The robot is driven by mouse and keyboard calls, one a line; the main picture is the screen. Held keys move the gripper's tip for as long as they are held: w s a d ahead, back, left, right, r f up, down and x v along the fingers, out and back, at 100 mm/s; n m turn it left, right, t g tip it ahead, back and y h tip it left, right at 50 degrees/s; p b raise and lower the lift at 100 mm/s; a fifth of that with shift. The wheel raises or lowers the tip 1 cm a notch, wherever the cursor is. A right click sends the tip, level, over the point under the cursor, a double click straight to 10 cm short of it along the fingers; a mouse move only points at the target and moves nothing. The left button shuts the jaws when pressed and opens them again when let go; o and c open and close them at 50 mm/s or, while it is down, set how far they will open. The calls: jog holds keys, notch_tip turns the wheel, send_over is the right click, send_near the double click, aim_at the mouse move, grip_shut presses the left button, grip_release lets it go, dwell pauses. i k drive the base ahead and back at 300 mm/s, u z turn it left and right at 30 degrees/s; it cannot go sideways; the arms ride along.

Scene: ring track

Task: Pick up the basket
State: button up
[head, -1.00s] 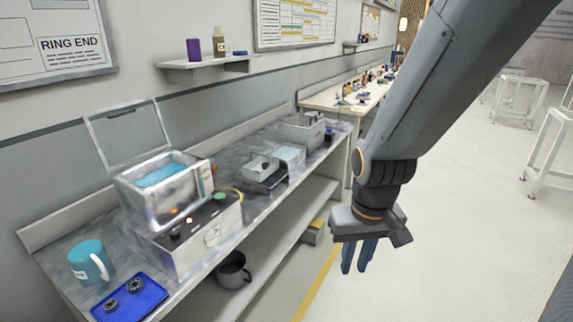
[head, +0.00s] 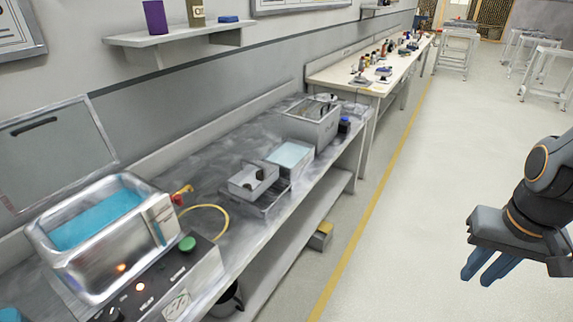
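A small grey open box (head: 252,181), which may be the basket, stands on the grey bench (head: 220,150) with dark pieces in it. Beside it is a tray of pale blue liquid (head: 289,156). A larger grey metal container (head: 312,124) farther back has something at its rim; I cannot tell whether that is a basket. A steel tank (head: 105,230) with blue liquid stands at the near left, its lid raised. My gripper (head: 490,268) hangs over the floor at the right, well away from the bench. Its two blue fingers point down with nothing visible between them; their gap is unclear.
A control box (head: 160,285) with a green knob sits before the tank. A wall shelf (head: 180,36) holds a purple item and a bottle. A second bench (head: 375,75) carries several small items. White stools stand at the far right. The floor beside the yellow line (head: 370,210) is clear.

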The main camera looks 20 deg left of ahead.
aim_at(246, 174)
jog(key=u, duration=0.05)
jog(key=i, duration=0.75)
jog(key=u, duration=1.2)
jog(key=i, duration=0.8)
jog(key=u, duration=0.85)
